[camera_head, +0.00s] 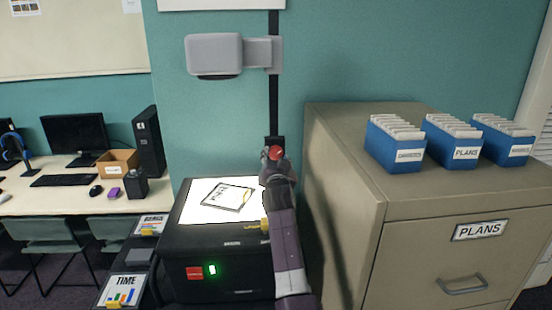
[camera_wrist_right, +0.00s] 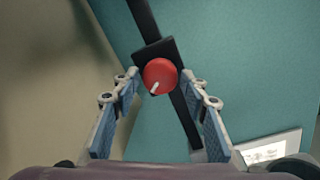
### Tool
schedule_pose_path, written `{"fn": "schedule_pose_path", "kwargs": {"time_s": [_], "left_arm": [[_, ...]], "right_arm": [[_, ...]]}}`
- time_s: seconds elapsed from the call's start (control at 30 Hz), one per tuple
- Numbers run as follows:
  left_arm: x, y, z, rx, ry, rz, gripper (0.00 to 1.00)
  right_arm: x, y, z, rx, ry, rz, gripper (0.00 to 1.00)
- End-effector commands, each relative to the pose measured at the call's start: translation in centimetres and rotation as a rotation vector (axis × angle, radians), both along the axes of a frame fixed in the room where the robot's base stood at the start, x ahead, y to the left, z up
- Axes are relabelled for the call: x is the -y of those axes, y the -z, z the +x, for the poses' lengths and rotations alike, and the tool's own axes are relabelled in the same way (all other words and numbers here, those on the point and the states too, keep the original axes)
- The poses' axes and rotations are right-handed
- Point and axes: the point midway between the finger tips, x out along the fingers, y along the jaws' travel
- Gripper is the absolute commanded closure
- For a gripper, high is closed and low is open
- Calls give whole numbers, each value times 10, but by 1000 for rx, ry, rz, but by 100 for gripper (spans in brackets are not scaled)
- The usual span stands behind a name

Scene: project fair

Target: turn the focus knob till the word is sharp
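The red focus knob (camera_head: 277,153) sits on a dark carriage on the black vertical post of an overhead projector. In the right wrist view the knob (camera_wrist_right: 159,75) is round with a white pointer mark toward its lower left. My right gripper (camera_head: 276,165) is at the knob. In the wrist view its two blue-padded fingers (camera_wrist_right: 160,95) stand apart on either side below the knob, with gaps to it. The projector (camera_head: 220,240) has a lit white stage with a framed sheet (camera_head: 228,197) bearing a small drawn word. The projected word is not in view. My left gripper is not in view.
The grey projector head (camera_head: 215,54) hangs from the post above. A beige filing cabinet (camera_head: 345,200) stands close to the right of my arm, with blue file boxes (camera_head: 395,148) on top. A desk (camera_head: 60,190) with a computer is at left.

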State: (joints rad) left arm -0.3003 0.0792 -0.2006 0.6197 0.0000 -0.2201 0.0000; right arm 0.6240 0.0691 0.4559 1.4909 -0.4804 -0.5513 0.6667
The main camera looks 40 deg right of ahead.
Motion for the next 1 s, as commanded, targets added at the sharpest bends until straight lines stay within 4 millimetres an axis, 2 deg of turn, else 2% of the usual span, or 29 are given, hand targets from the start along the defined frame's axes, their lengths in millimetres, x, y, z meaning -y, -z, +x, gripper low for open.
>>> {"fn": "schedule_pose_path", "kwargs": {"time_s": [0.07, 0.47, 0.67, 1.0], "left_arm": [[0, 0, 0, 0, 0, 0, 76], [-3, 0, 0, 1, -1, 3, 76], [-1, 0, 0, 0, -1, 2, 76], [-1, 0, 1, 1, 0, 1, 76]], "right_arm": [[0, 0, 0, -1, 0, -1, 49], [-3, 0, -4, -1, 0, -2, 49], [-18, 0, -23, 0, 0, -2, 49], [-53, -2, -68, -1, 0, 1, 49]]}}
